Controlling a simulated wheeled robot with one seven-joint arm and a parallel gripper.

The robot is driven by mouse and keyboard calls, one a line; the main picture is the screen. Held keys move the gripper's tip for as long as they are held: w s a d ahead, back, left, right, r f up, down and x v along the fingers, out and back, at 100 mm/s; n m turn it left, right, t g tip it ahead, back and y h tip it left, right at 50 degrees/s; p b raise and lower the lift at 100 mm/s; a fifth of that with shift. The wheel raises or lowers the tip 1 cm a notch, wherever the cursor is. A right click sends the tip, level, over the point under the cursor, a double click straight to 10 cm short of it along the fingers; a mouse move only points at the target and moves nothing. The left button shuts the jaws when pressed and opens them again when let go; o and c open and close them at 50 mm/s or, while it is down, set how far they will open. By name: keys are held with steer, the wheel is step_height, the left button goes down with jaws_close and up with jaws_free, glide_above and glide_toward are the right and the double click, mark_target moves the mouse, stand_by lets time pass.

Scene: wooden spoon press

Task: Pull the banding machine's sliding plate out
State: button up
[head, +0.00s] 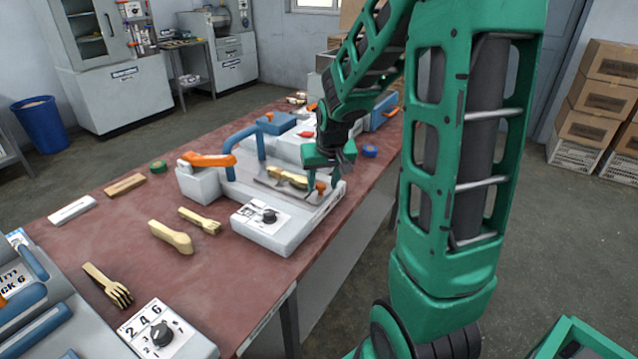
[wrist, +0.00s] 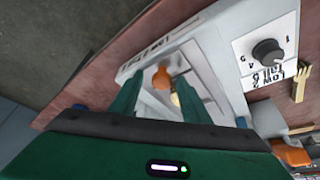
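The banding machine (head: 266,233) is a pale grey unit on the table, with an orange lever (head: 208,160), a blue bar and a dial panel. Its grey sliding plate (head: 268,183) carries a small bundle of pale wooden pieces (head: 287,177). An orange knob (head: 320,187) stands at the plate's right end. My gripper (head: 322,190) is over this end, pointing down, its fingers apart on either side of the knob. In the wrist view the orange knob (wrist: 161,77) shows between the fingertips (wrist: 158,82). I cannot tell whether either finger touches it.
Other machines stand at the front left (head: 165,335) and behind, near a blue block (head: 277,123). Wooden forks (head: 107,285), a wooden piece (head: 170,237) and a green roll (head: 158,167) lie on the reddish table (head: 125,215). The table's right edge is close to the machine, with open floor beyond.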

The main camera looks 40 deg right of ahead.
steer(key=v, duration=1)
steer(key=shift+r, duration=0.3)
steer(key=shift+s+a, duration=0.1)
steer(key=shift+s, duration=0.05)
steer(key=s+a+f+m+g+y, duration=0.1)
steer(key=s+g, duration=0.1)
steer(key=s, duration=1)
steer(key=s+a+f+g+y, duration=0.1)
steer(key=s+f+g, duration=0.1)
steer(key=s, duration=1)
steer(key=shift+s+a+f+m, duration=0.3)
steer(key=shift+s+a+m, duration=0.1)
steer(key=shift+w, duration=0.15)
steer(key=shift+w+f, duration=0.25)
steer(key=shift+w, duration=0.25)
